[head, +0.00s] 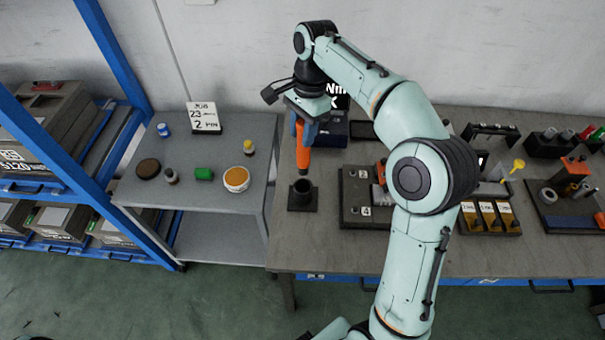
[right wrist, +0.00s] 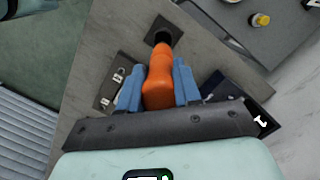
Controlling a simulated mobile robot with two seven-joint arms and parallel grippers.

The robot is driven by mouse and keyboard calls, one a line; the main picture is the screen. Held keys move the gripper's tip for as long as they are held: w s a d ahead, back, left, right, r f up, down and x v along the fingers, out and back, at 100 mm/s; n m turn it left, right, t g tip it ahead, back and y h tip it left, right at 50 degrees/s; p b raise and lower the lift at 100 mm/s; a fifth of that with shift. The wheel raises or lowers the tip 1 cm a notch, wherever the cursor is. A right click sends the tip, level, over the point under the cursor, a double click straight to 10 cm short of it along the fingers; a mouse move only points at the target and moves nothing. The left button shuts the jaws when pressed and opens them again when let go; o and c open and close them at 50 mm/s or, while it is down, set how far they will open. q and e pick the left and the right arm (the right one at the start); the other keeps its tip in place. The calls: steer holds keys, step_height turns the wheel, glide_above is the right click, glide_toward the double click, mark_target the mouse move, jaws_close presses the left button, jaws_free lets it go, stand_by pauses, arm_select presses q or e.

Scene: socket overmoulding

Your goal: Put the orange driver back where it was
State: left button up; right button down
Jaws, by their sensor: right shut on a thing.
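The orange driver (head: 302,148) is upright in my right gripper (head: 304,125), its lower end just above a small black holder (head: 302,196) on the workbench's left end. In the right wrist view, the blue fingers of the gripper (right wrist: 158,85) press on both sides of the orange driver (right wrist: 157,82). Its tip points at the dark holder (right wrist: 163,34). I cannot tell whether the tip is inside the holder's opening. My left gripper is not in view.
A grey block fixture (head: 352,195) stands right of the holder. A tray with yellow bins (head: 488,216) lies further right. A grey side table (head: 215,212) with small jars and a sign (head: 203,117) stands left. Bare workbench lies in front of the holder.

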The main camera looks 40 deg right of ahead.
mark_target(302, 167)
step_height(302, 167, down, 8)
steer(key=shift+b, duration=0.75)
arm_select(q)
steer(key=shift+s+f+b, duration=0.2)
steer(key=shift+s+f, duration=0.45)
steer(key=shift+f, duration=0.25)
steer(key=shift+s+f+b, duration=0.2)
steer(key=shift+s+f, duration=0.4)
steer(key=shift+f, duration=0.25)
arm_select(e)
steer(key=shift+f, duration=2.6)
steer(key=c, duration=1.2)
jaws_free()
steer(key=shift+f, duration=0.15)
steer(key=o, duration=0.4)
